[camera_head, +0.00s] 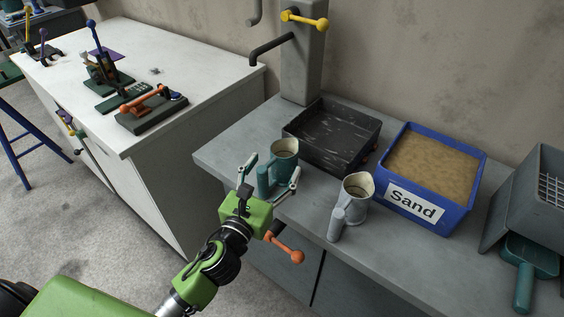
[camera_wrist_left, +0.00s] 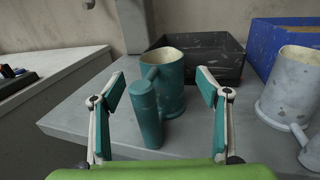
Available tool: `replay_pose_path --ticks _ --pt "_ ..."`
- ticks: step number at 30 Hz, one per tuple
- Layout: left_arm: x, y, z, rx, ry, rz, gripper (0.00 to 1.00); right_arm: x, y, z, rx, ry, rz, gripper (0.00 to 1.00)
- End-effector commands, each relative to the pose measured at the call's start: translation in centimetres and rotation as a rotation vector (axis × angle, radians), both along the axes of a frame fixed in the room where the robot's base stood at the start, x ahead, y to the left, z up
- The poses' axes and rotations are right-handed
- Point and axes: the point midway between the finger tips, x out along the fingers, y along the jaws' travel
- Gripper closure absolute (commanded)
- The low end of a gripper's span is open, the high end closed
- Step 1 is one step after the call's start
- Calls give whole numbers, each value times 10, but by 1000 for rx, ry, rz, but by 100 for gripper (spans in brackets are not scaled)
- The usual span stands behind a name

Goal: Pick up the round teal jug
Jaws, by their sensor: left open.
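The round teal jug (camera_head: 284,156) stands upright on the grey bench, near its left end, with a cream inside. In the left wrist view the jug (camera_wrist_left: 172,82) has its thick teal handle (camera_wrist_left: 147,115) turned toward me. My left gripper (camera_head: 272,178) is open, its two fingers on either side of the handle. In the left wrist view the left gripper (camera_wrist_left: 165,95) shows a gap between each finger and the handle. The jug's lower body is partly hidden behind the handle. My right gripper is not in view.
A pale grey jug (camera_head: 356,194) stands right of the teal jug. A black tray (camera_head: 368,140) sits behind, and a blue sand bin (camera_head: 432,212) is farther right. A teal scoop (camera_head: 530,262) lies at the far right. An orange-knobbed handle (camera_head: 285,248) projects below the bench edge.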

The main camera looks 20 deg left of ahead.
Motion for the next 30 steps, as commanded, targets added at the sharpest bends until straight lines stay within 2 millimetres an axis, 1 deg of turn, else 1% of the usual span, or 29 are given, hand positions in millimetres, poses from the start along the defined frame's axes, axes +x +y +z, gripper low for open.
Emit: replay_pose_path --ticks 5,10,12,15,23,24,26,27,28,30 --pt "12 -2 2 0 -1 1 31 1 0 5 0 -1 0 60" --pt "37 -8 6 -3 -1 1 31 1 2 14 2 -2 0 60" --pt "46 -8 4 -2 -1 0 31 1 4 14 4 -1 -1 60" --pt "54 -9 3 -2 0 0 31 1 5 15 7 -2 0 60" --pt "56 -9 2 -1 1 0 31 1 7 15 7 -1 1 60" --pt "56 -9 2 -1 1 0 41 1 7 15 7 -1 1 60" --pt "55 -9 2 -1 1 0 57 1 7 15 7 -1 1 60" --pt "55 -9 2 -1 1 0 67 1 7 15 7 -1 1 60" --pt "55 -9 2 -1 1 0 75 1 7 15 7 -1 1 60" --pt "55 -9 2 -1 1 0 76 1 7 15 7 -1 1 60"
